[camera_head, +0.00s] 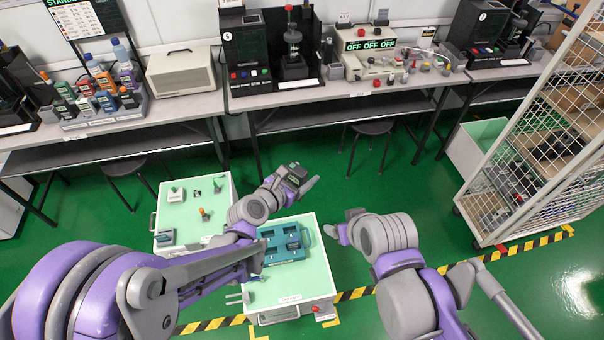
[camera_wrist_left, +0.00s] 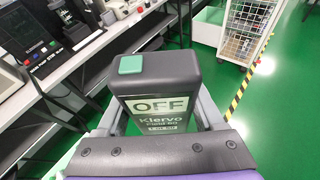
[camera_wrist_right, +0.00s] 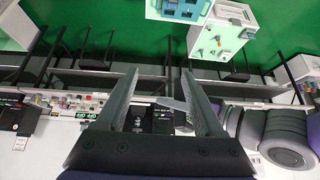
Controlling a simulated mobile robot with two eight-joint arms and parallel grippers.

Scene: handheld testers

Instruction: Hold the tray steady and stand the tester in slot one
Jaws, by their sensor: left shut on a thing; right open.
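My left gripper (camera_head: 296,178) is shut on a dark grey tester (camera_wrist_left: 195,84) with a green button and a label reading OFF. In the head view it holds the tester (camera_head: 291,172) in the air beyond the tray. The teal tray (camera_head: 285,259) lies on a pale green cabinet top and has several slots; a dark block shows in its right part. Slot numbers are too small to read. My right gripper (camera_wrist_right: 159,74) is open and empty. In the head view it is just right of the tray (camera_head: 338,233); contact is not clear.
The pale green cabinet (camera_head: 305,283) has small tools left of the tray. A second cabinet (camera_head: 220,185) with small items stands behind left. Benches with equipment (camera_head: 375,65) line the wall. A wire cage cart (camera_head: 540,140) stands at right. Green floor between is clear.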

